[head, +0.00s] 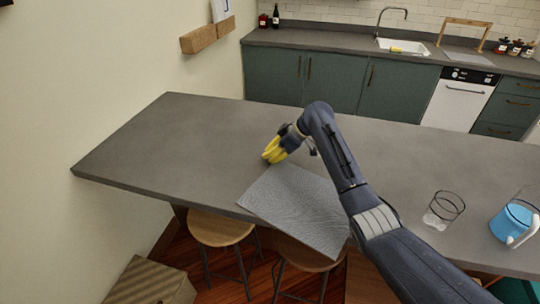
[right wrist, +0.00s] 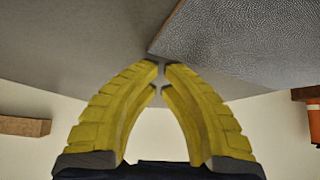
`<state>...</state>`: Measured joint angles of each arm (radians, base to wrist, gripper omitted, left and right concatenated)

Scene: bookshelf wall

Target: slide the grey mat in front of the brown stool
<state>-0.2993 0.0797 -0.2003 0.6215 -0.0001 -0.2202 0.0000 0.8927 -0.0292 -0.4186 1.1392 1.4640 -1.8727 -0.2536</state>
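The grey mat (head: 300,205) lies tilted across the front of the grey table, and its near corner reaches past the table's front edge. The brown stool (head: 308,258) stands on the floor below that edge, its seat partly hidden by the mat. My right gripper (head: 270,157) is low over the table at the mat's far left corner. In the right wrist view its yellow fingertips (right wrist: 161,70) nearly meet, with nothing seen between them. The mat (right wrist: 245,45) shows just beyond the tips; I cannot tell whether they touch it. My left gripper is not in view.
A lighter stool (head: 220,229) stands left of the brown one. A clear glass (head: 444,208) and a blue pitcher (head: 512,221) stand on the table (head: 170,140) right of my right arm. The table's left part is clear. A box (head: 150,283) is on the floor.

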